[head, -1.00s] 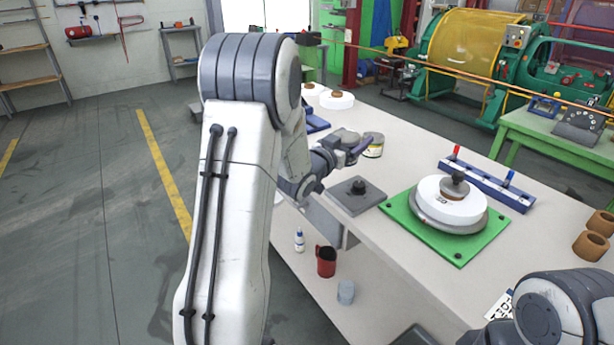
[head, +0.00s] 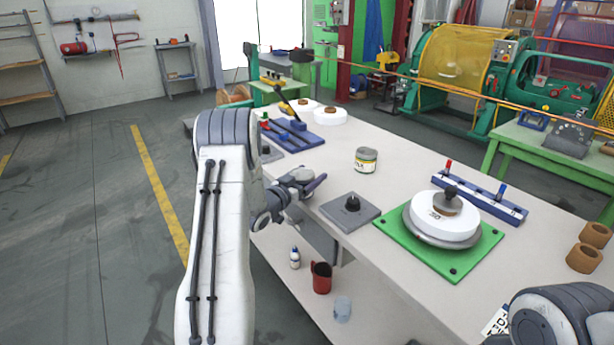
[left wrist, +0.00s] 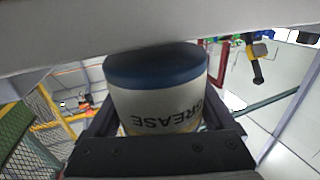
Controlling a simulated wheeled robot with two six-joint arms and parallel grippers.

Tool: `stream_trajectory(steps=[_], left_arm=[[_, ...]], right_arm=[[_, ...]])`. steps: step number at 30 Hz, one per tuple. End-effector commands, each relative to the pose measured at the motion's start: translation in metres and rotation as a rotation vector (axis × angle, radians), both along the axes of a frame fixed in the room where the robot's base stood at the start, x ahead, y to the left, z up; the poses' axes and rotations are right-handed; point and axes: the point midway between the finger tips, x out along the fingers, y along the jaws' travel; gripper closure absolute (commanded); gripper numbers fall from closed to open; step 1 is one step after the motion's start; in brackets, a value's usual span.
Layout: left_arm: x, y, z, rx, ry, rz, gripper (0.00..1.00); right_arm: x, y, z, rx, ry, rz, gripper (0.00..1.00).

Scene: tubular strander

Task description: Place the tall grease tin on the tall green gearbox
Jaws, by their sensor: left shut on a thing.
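My left gripper (head: 312,187) is by the long left edge of the pale workbench in the head view. In the left wrist view my left gripper (left wrist: 157,115) is shut on a grease tin (left wrist: 155,100), with its fingers on either side. The tin has a dark blue lid and a pale body, and its GREASE lettering appears upside down. In the head view the held tin is mostly hidden by the gripper. I cannot surely pick out the tall green gearbox; a large green machine (head: 548,95) stands at the back right. My right gripper is out of view.
The workbench (head: 310,160) carries another tin (head: 366,160), a grey plate (head: 351,210), a green plate (head: 456,270) with a white disc, and blue racks (head: 480,198). A red mug (head: 321,278) is on the lower shelf. The floor left of the bench is open.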

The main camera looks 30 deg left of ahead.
Motion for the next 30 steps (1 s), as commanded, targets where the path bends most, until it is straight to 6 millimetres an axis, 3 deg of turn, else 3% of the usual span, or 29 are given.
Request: stream_trajectory(steps=[12, 13, 14, 24, 30], left_arm=[[0.001, -0.001, -0.008, 0.002, -0.003, -0.001, 0.89], [0.0, -0.001, -0.008, 0.001, -0.001, 0.0, 0.06], [0.0, -0.001, -0.007, 0.001, -0.001, 0.0, 0.0], [-0.002, 0.0, -0.007, -0.001, 0.0, 0.001, 0.0], [-0.036, 0.005, -0.008, 0.0, -0.001, 0.003, 0.0]], right_arm=[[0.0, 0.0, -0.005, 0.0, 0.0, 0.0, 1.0], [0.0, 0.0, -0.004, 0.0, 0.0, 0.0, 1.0], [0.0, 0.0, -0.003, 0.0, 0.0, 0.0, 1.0], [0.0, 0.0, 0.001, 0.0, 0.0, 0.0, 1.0], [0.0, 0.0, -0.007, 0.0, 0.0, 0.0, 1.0]])
